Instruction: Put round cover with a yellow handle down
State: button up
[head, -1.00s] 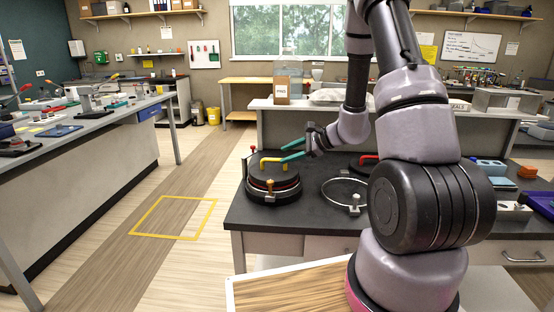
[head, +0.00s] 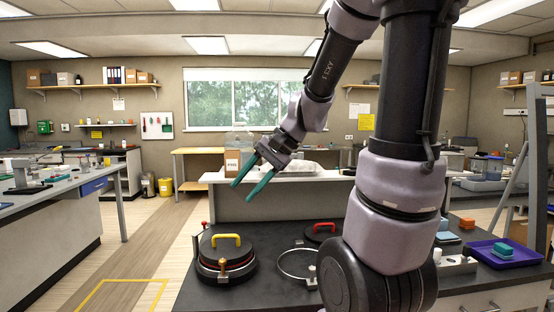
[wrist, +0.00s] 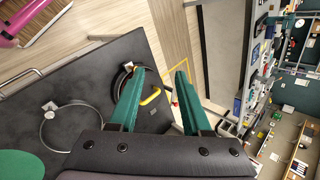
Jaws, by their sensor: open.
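The round black cover (head: 218,255) with a yellow handle (head: 226,238) sits flat on the round port at the left end of the dark bench top (head: 262,289). It looks level. My gripper (head: 243,190) is raised above and behind it, with its teal fingers apart and nothing between them. The left finger hides part of the cover there.
An open metal ring (head: 297,264) lies right of the cover, and a red-handled cover (head: 321,232) is behind it. A red-topped post (head: 204,230) and a clamp (head: 222,266) stand at the port's edge. A purple tray (head: 503,254) is at the right.

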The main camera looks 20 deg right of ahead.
jog(key=s+d+r+n+t+h, duration=0.3)
jog(key=s+d+r+n+h, duration=0.1)
jog(key=s+r, duration=0.4)
jog(key=shift+s+d+t+h, duration=0.15)
jog(key=shift+s+t+h, duration=0.2)
jog(key=shift+h, duration=0.25)
dwell(0.4)
